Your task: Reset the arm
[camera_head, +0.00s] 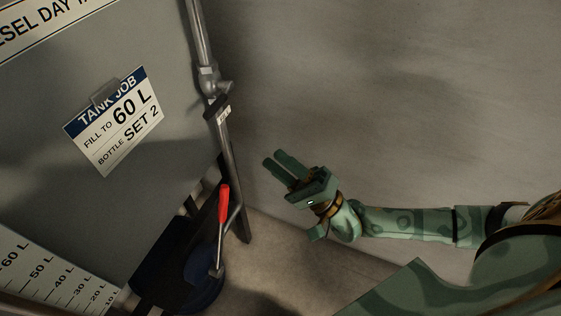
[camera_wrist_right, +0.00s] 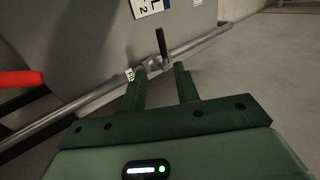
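My right gripper (camera_head: 279,164) is in the head view, right of the tank's pipe, with its arm coming in from the right. Its two green fingers are apart with nothing between them. In the right wrist view the same gripper (camera_wrist_right: 160,82) shows both fingers spread, pointing toward a pipe and valve beyond them. It seems apart from the pipe. My left gripper is not in the head view.
A grey day tank (camera_head: 60,190) carries a "TANK JOB" card (camera_head: 116,122). A pipe (camera_head: 200,40) with a valve (camera_head: 211,84) runs down its side. A red-handled lever (camera_head: 224,205) stands by a dark blue round container (camera_head: 205,290). Bare wall (camera_head: 420,90) lies behind my right arm.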

